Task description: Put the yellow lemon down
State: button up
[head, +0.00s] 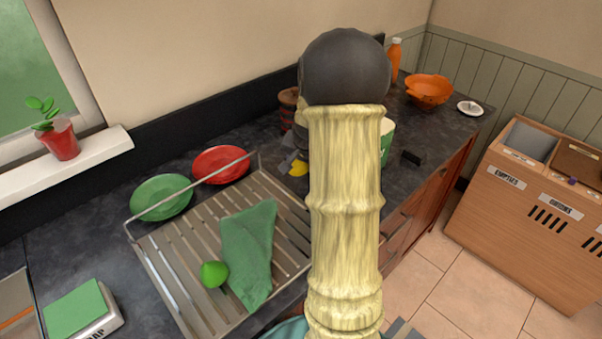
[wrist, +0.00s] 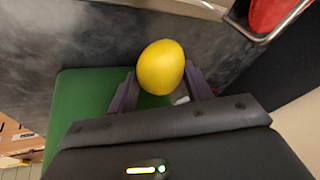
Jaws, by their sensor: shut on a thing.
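The yellow lemon (wrist: 160,66) sits between the two purple-grey fingers of my gripper (wrist: 160,78) in the wrist view. My gripper is shut on it. In the head view the lemon (head: 298,168) shows as a small yellow patch left of my arm, over the dark counter just beyond the drying rack. My arm hides much of the gripper there. I cannot tell whether the lemon touches the counter.
A metal drying rack (head: 180,254) holds a green cloth (head: 250,250) and a green lime-like fruit (head: 214,274). A green container (wrist: 85,105) is close beside my gripper. An orange bowl (head: 429,90) stands farther back.

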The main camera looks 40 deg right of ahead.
aim_at(301, 173)
jog(key=shift+r, duration=0.1)
jog(key=shift+f, duration=2.25)
jog(key=shift+f, duration=0.1)
jog(key=o, duration=1)
